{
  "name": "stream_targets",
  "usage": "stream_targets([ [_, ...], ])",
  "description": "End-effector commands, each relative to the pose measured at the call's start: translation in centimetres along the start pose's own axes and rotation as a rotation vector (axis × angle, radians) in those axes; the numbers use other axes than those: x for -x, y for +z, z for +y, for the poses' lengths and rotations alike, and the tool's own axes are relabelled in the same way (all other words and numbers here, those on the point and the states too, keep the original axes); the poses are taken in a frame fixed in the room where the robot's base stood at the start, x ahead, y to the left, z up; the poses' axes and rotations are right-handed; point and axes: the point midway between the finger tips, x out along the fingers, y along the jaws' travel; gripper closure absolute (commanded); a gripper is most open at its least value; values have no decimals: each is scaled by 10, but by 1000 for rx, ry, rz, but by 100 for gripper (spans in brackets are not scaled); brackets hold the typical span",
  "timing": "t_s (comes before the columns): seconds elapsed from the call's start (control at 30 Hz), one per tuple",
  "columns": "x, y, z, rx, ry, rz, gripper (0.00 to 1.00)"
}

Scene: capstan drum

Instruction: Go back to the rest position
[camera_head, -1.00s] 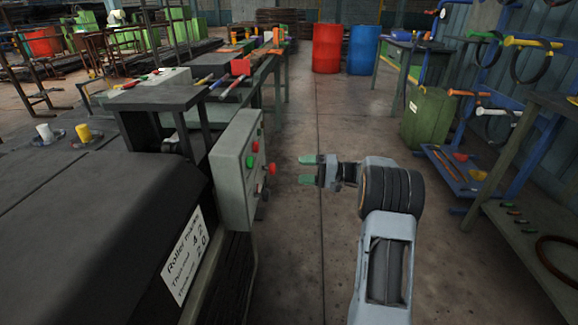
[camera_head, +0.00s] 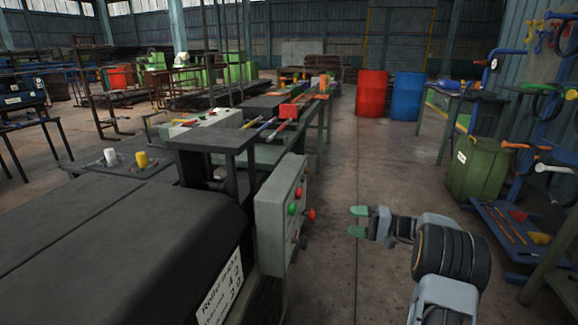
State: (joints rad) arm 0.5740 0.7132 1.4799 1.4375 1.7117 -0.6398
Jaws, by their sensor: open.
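My gripper (camera_head: 358,221) is at the lower right of the middle, at the end of my grey arm. Its two green fingertips point left and stand apart, with nothing between them. The grey control box (camera_head: 281,212) on the machine is to the left of the gripper, across a gap of floor. It has a green button (camera_head: 292,208), a red button (camera_head: 298,193) and a red knob (camera_head: 311,214) on its side. The gripper does not touch the box.
The dark roller machine (camera_head: 130,250) fills the lower left. A red barrel (camera_head: 371,95) and a blue barrel (camera_head: 407,96) stand at the back. A green bin (camera_head: 478,168) and a blue tool rack (camera_head: 510,232) are at the right. The floor aisle (camera_head: 365,160) between is clear.

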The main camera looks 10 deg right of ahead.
Motion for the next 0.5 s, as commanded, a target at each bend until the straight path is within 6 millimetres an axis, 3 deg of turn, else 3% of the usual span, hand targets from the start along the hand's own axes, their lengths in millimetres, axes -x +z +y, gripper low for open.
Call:
stream_targets([
  [0.17, -35, 38, -72, -37, 188, -82, 35],
  [0.3, -63, 98, -137, -58, 462, -160, 35],
  [0.5, -68, 184, -214, 15, 863, -201, 35],
])
